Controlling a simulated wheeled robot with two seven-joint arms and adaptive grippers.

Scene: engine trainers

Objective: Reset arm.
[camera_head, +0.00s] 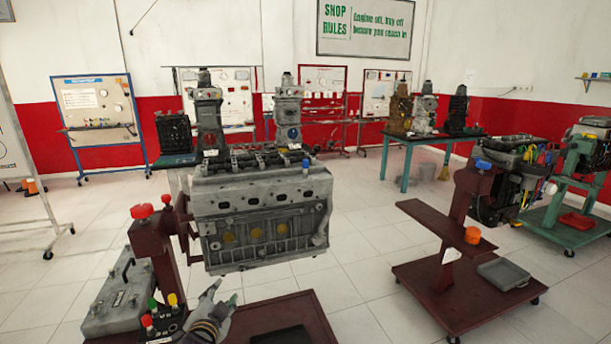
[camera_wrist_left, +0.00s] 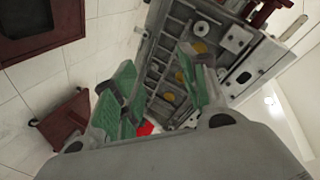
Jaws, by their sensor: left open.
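My left gripper (camera_head: 222,304) is low in the head view, in front of the engine stand and below the engine block. In the left wrist view the left gripper (camera_wrist_left: 160,95) shows two green-padded fingers spread apart with nothing between them. The grey engine block (camera_head: 262,205) hangs on a dark red stand (camera_head: 155,245) in the head view. In the left wrist view the block (camera_wrist_left: 185,60) lies beyond the fingers, and I cannot tell the exact gap. My right gripper is in neither view.
A grey case (camera_head: 120,298) and small colored-cap items (camera_head: 163,315) sit left of my left gripper. A second dark red stand (camera_head: 460,280) with a tray (camera_head: 503,274) is at right. A teal table (camera_head: 415,147) stands behind. Tiled floor (camera_head: 365,245) is open between the stands.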

